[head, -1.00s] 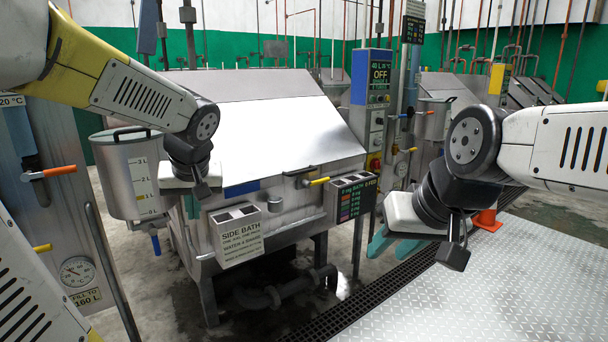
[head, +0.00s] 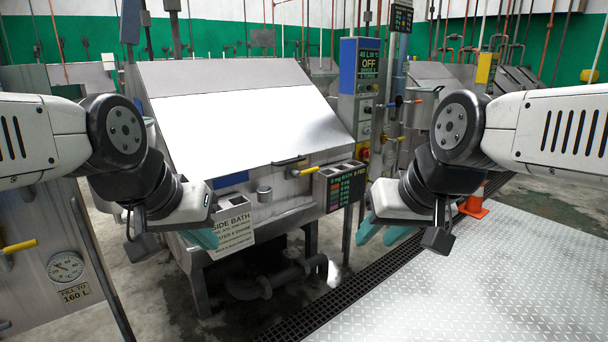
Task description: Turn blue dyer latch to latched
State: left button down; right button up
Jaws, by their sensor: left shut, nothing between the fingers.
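The dyer with the blue control panel (head: 360,66) stands in the middle of the head view, its broad sloping metal lid (head: 250,125) down. A latch with a yellow handle (head: 303,172) sits at the lid's front edge, right of centre; the handle points right and slightly up. My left gripper (head: 204,239), with teal fingers, is shut and empty, in front of the side bath box, left of and below the latch. My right gripper (head: 384,234) is right of and below the latch; its teal fingers look apart with nothing between them.
The side bath box (head: 233,230) and a dark label box (head: 338,188) project from the dyer's front. An orange cone (head: 474,203) stands at right. Metal plate flooring (head: 450,290) lies clear at front right. A gauge panel (head: 60,268) is at left.

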aim_at(294, 173)
jog(key=i+z, duration=0.4)
jog(key=i+l+z, duration=0.2)
jog(key=i+z, duration=0.65)
jog(key=i+j+z, duration=0.1)
jog(key=i+z, duration=0.35)
jog(key=i+u, duration=0.15)
jog(key=i, duration=0.35)
jog(key=i+l+u, duration=0.15)
jog(key=i, duration=0.4)
jog(key=i+u, duration=0.15)
jog(key=i, duration=0.35)
jog(key=i+l+u, duration=0.15)
jog(key=i, duration=0.35)
jog(key=i+j+u, duration=0.1)
jog(key=i+u, duration=0.35)
jog(key=i+l+u, duration=0.2)
jog(key=i+u, duration=0.3)
jog(key=i, duration=0.15)
jog(key=i+l+u, duration=0.3)
jog(key=i+u, duration=0.25)
jog(key=u, duration=2.15)
jog(key=i+j+u, duration=0.1)
jog(key=u, duration=0.35)
jog(key=i+u, duration=0.2)
jog(key=u, duration=0.25)
jog(key=i, duration=0.15)
